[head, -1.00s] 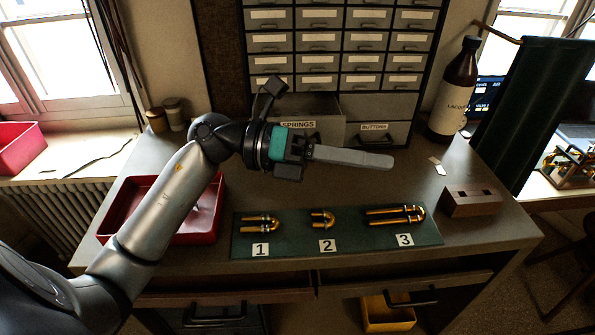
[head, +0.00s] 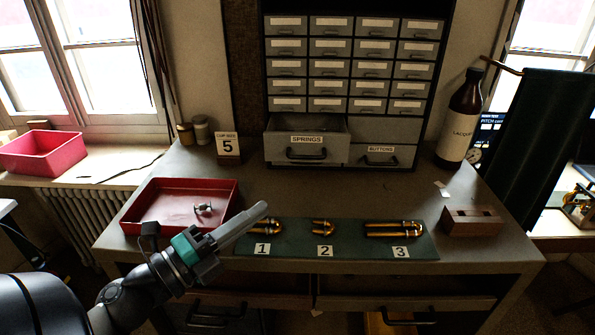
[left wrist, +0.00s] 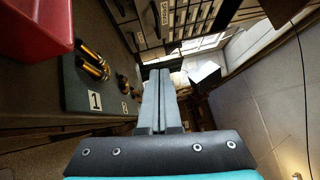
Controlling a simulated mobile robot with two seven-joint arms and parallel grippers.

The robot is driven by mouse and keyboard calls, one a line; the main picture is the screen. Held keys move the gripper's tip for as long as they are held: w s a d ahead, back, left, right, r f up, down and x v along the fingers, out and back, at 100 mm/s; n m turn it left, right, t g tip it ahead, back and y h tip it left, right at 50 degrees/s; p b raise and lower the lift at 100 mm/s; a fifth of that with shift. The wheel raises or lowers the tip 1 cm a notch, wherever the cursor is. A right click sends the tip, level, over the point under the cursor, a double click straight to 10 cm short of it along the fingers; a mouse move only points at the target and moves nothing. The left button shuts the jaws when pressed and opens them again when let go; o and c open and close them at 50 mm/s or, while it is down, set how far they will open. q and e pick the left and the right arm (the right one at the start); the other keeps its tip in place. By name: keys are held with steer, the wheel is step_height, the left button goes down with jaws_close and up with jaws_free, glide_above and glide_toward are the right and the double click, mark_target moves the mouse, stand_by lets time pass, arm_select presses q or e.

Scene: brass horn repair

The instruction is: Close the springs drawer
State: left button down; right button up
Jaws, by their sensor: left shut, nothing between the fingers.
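The springs drawer (head: 306,153) is the left one of the two wide drawers under the small-drawer cabinet in the head view. It stands pulled out, its front ahead of the buttons drawer (head: 380,158) and its open top showing. Its front has a label and a dark handle. My left gripper (head: 262,209) is shut and empty, near the front of the bench between the red tray and the green mat, well apart from the drawer. In the left wrist view its closed fingers (left wrist: 161,100) point away from the camera. My right gripper is in no view.
A red tray (head: 144,222) with a small metal part lies at left. A green mat (head: 345,249) bears brass tubes and number cards. Bench before the drawer is clear.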

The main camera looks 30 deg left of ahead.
mark_target(307, 151)
arm_select(q)
steer(key=p+x, duration=0.3)
steer(key=x, duration=0.6)
steer(key=shift+w+r, duration=0.2)
steer(key=shift+w, duration=0.1)
steer(key=shift+w+a+r+p, duration=0.1)
steer(key=shift+w+a, duration=0.2)
steer(key=shift+w, duration=0.2)
steer(key=shift+w+a+r+p, duration=0.1)
steer(key=shift+w+a+p, duration=0.05)
steer(key=shift+w+a, duration=0.3)
steer(key=shift+w+a+p, duration=0.1)
steer(key=shift+w+a, duration=0.1)
steer(key=shift+w, duration=0.4)
steer(key=shift+w+a+b, duration=0.1)
steer(key=shift+w+a, duration=0.35)
steer(key=shift+w, duration=0.25)
steer(key=shift+w+a+b, duration=0.1)
steer(key=shift+w+a, duration=0.35)
steer(key=shift+w, duration=0.25)
steer(key=shift+w+a+b, duration=0.1)
steer(key=shift+w+a, duration=0.35)
steer(key=shift+w, duration=0.25)
steer(key=shift+s+f, duration=0.1)
